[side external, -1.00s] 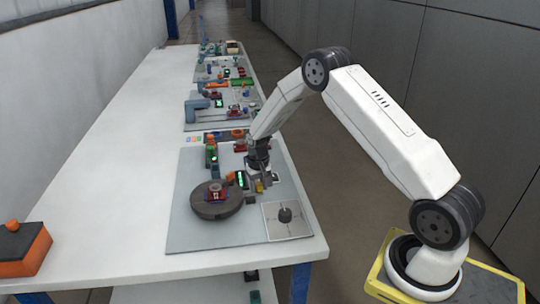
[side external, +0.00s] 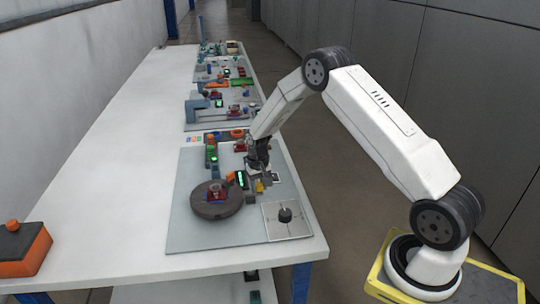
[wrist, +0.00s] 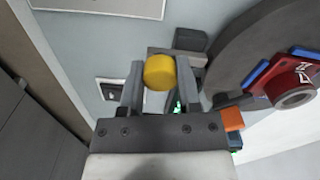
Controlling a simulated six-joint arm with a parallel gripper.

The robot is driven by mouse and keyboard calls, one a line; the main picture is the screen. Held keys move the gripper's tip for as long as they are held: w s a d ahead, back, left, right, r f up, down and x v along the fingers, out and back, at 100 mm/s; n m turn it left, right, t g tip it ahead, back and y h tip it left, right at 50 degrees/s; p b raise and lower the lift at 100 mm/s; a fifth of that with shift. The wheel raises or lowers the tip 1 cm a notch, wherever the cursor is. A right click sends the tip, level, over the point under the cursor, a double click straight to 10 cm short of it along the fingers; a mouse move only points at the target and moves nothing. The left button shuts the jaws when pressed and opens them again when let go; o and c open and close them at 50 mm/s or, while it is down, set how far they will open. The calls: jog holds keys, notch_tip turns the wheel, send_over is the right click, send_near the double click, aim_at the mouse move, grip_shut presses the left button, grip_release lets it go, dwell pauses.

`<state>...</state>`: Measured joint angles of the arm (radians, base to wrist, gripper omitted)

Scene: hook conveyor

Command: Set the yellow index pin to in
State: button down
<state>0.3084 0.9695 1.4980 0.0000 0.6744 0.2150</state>
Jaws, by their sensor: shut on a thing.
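The yellow index pin (wrist: 160,72) shows as a round yellow knob in the wrist view, between the two fingers of my gripper (wrist: 162,80). My gripper is shut on it. In the side external view the yellow pin (side external: 260,187) is a small yellow spot just below my gripper (side external: 262,180), beside the dark round turntable (side external: 216,205). The turntable also shows at the right of the wrist view (wrist: 245,60). The pin's shaft and its seat are hidden, so I cannot tell how deep it sits.
A red and blue fixture (side external: 215,193) sits on the turntable. Small devices stand behind. An orange and black box (side external: 22,248) is at the table's left.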

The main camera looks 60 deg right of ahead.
jog(key=shift+w+a+r, duration=0.1)
jog(key=shift+w+a, duration=0.65)
jog(key=shift+w, duration=0.05)
jog(key=shift+c, duration=1.5)
grip_release()
jog(key=shift+r, duration=0.15)
notch_tip(320, 180, up, 8)
jog(key=shift+f, duration=0.25)
